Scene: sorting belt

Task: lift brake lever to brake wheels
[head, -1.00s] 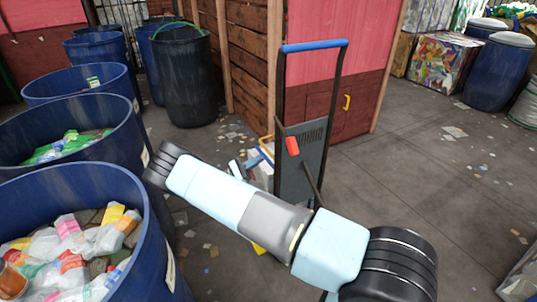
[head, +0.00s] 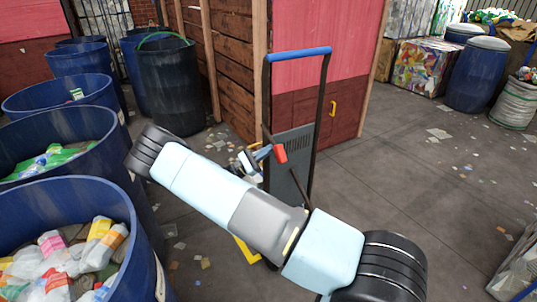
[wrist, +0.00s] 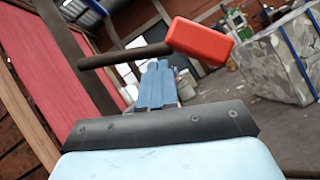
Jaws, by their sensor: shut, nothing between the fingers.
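A cart with a dark upright frame and a blue top handle (head: 298,53) stands ahead in the head view. The brake lever, a dark rod with a red block-shaped grip (head: 280,153), slants across its grey panel (head: 290,175). In the wrist view the red grip (wrist: 200,40) is at upper right, with its dark rod (wrist: 125,56) running left. My gripper (head: 264,152) is shut and empty, close to the left of the red grip. In the wrist view its blue fingers (wrist: 158,66) point to just below the rod; whether they touch it I cannot tell.
Blue barrels (head: 85,205) filled with waste crowd the left side. A red and wooden booth (head: 335,85) stands behind the cart. Blue drums (head: 472,75) and a bale (head: 410,65) stand at back right. The floor to the right is mostly clear, with small litter.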

